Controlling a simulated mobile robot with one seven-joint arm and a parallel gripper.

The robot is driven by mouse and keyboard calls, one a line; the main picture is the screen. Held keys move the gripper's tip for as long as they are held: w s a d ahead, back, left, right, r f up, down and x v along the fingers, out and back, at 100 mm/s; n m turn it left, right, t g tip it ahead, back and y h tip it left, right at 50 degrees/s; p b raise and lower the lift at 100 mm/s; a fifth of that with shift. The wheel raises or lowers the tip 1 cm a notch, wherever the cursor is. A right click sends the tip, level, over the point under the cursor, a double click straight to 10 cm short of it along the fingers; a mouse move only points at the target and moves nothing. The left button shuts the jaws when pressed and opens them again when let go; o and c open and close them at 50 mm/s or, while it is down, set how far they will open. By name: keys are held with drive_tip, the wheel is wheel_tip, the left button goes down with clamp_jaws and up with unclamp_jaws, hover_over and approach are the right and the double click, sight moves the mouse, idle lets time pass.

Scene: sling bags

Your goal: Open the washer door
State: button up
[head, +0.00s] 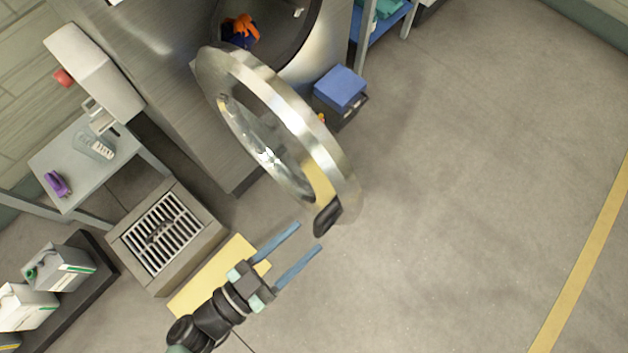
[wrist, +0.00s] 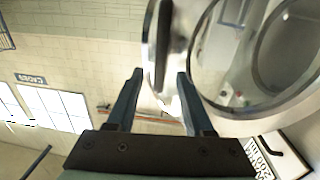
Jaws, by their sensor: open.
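The washer (head: 160,60) is a large brushed-metal machine at the upper left in the head view. Its round metal-rimmed door (head: 290,125) with a glass middle stands swung out from the dark drum opening (head: 285,40). The door's black handle (head: 327,216) is on the rim's near edge. My gripper (head: 309,236) is open, its two blue fingers pointing at the handle with a small gap in the picture. In the wrist view the door (wrist: 225,100) fills the right side, and the dark handle (wrist: 163,45) shows just beyond and between the fingertips. The fingers hold nothing.
Orange and dark-blue cloth (head: 240,30) lies in the drum. A blue box (head: 340,88) stands right of the door. A floor drain (head: 162,232), a yellow floor patch (head: 215,275) and a small grey table (head: 75,165) are at left. The floor at right is clear.

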drive_tip(key=v, duration=0.8)
drive_tip(key=shift+b, duration=0.45)
drive_tip(key=shift+s, duration=0.1)
